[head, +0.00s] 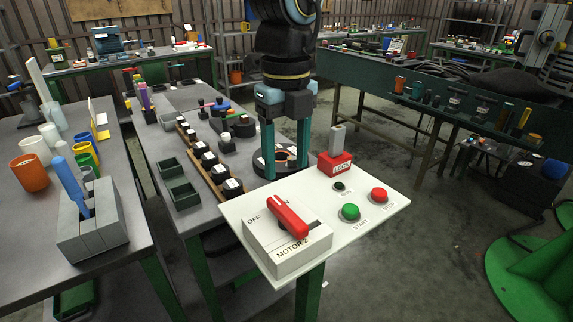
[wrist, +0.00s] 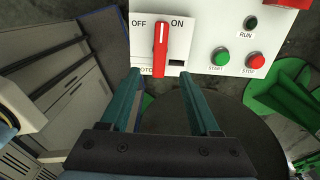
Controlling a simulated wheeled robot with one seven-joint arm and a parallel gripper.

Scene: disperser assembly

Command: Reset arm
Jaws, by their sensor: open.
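My gripper (head: 286,172) hangs pointing down behind the white control panel (head: 232,207) in the head view. Its two teal fingers are apart with nothing held between them. In the wrist view the open fingertips (wrist: 160,74) reach toward the lower edge of the panel, below the red switch handle (wrist: 161,45). That handle stands upright between the OFF and ON labels. In the head view the red handle (head: 287,215) sits on the white MOTOR 2 box (head: 287,255). I cannot tell the exact gap between fingers and panel.
The panel also carries a green START button (head: 350,212), a red STOP button (head: 379,195) and a red LOCK block (head: 335,163). A grey table at left holds cups and a grey block holder (head: 92,220). A green bench (head: 400,100) stands behind at right. Open floor lies at right.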

